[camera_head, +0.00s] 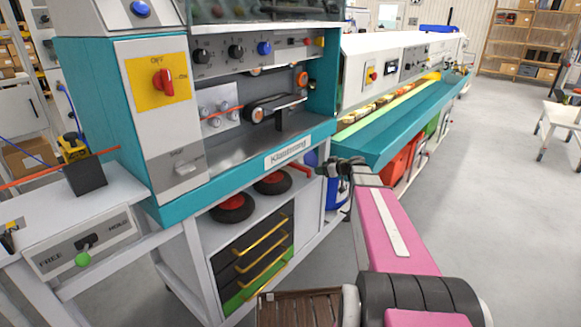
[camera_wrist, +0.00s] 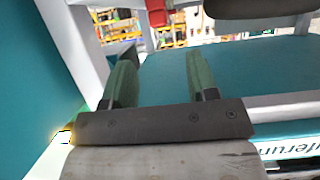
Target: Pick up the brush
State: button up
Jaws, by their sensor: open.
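I cannot make out a brush in either view. My gripper (camera_head: 342,166) is at the end of my pink arm, in front of the teal machine bench in the head view. In the wrist view my gripper (camera_wrist: 160,62) has its two greenish fingers wide apart, with nothing between them. A teal surface fills much of the view behind the fingers.
The teal machine (camera_head: 240,180) stands at left, with black-and-red reels (camera_head: 272,182) and yellow-handled drawers (camera_head: 262,260) below. A long teal bench (camera_head: 400,135) runs back right. A white chair (camera_head: 562,125) stands at right. Grey floor (camera_head: 490,190) is clear between.

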aim_at(309, 170)
jog(key=x, duration=0.5)
jog(key=shift+a+f, duration=0.1)
jog(key=shift+f+x, duration=0.25)
jog(key=shift+x, duration=2.35)
grip_shut()
